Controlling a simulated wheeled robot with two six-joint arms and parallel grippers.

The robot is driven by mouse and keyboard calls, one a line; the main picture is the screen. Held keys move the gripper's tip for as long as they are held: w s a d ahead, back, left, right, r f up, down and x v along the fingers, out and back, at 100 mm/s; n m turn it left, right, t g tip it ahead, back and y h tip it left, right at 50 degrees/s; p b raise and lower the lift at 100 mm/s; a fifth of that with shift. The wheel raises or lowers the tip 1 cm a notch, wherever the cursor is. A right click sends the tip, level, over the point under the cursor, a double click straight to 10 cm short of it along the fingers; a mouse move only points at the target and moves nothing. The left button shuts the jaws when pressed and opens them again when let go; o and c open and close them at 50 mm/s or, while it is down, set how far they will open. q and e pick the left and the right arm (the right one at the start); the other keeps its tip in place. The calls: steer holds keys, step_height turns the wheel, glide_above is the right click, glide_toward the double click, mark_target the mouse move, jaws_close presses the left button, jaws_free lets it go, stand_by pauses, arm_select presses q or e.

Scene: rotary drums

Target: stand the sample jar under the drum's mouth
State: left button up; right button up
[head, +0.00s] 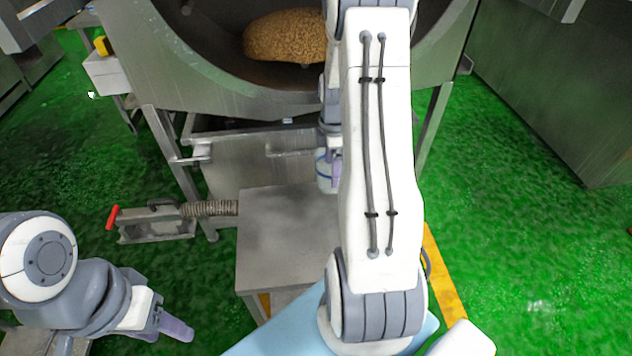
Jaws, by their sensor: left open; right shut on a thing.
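The drum (225,85) is a wide steel vessel at the top, with a heap of brown granular material (285,37) inside its open mouth. The sample jar (323,172) is pale and clear with a blue band. It shows below the drum's front, at the far edge of a steel table, and my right arm hides part of it. My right gripper (334,168) is shut on the jar, mostly hidden behind my forearm. I cannot tell whether the jar touches the table. My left gripper (168,329) is open and empty at the lower left, away from the jar.
The steel table (280,240) has a bare top. A white box (108,75) is at the upper left. Drum legs (433,125) flank the space below the drum. Green floor is open at the right.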

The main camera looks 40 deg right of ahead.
mark_target(317, 182)
steer(key=w+a+f, duration=0.2)
steer(key=shift+w+a+f, duration=0.1)
steer(key=shift+w+a, duration=0.15)
steer(key=shift+a, duration=0.1)
steer(key=shift+f, duration=2.1)
steer(key=shift+f, duration=0.2)
steer(key=o, duration=1.1)
step_height(317, 182, up, 12)
steer(key=shift+r, duration=0.25)
